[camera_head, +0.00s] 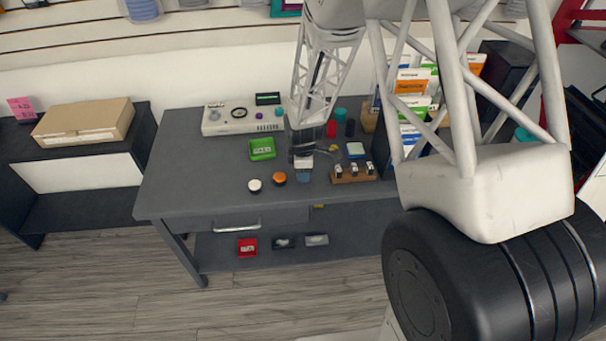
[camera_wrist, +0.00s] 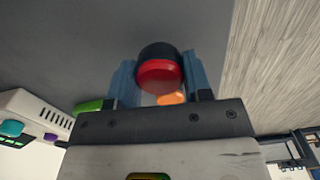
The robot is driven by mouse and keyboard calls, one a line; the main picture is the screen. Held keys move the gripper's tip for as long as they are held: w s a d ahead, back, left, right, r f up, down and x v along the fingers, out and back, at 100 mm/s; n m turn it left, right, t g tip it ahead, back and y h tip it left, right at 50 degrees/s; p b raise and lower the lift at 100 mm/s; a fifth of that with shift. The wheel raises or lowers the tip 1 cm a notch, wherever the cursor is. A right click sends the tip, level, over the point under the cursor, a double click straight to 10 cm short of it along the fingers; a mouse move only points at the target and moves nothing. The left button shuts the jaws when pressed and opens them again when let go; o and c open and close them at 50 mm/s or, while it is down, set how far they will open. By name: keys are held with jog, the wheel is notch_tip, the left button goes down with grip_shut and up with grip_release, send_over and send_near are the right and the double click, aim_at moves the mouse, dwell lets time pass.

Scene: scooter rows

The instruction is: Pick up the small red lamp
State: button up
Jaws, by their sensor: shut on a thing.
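The small red lamp (camera_wrist: 160,78) has a round red cap and a black base. In the wrist view it sits between the two blue fingers of my gripper (camera_wrist: 159,70), which is shut on it. In the head view my gripper (camera_head: 303,176) is over the front part of the grey desk, and the red lamp is hidden there. I cannot tell whether the lamp touches the desk top.
An orange-topped lamp (camera_head: 279,178) and a white one (camera_head: 254,186) stand left of my gripper on the desk (camera_head: 185,170). A green tray (camera_head: 262,149) and a control panel (camera_head: 243,115) lie behind. A wooden block with several switches (camera_head: 354,173) is close on the right.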

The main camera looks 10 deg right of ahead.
jog(key=shift+s+r, duration=0.2)
jog(key=shift+r, duration=0.3)
jog(key=s+d+r, duration=0.1)
jog(key=s+d, duration=0.1)
jog(key=s, duration=1.3)
jog(key=shift+s+d+r, duration=0.15)
jog(key=shift+s+d, duration=0.05)
jog(key=shift+d, duration=0.05)
jog(key=w+a+r, duration=0.1)
jog(key=w+a, duration=0.2)
jog(key=w, duration=0.6)
jog(key=w+a+r, duration=0.1)
jog(key=w+a, duration=0.3)
jog(key=w, duration=0.5)
jog(key=w+a+r, duration=0.1)
jog(key=w+a, duration=0.2)
jog(key=w, duration=0.6)
jog(key=shift+w+a+r, duration=0.35)
notch_tip(320, 180, up, 3)
jog(key=m, duration=0.1)
send_over(239, 113)
jog(key=shift+f, duration=0.1)
jog(key=shift+s+f, duration=0.1)
jog(key=shift+f, duration=0.15)
jog(key=shift+f, duration=2.5)
jog(key=shift+f, duration=0.1)
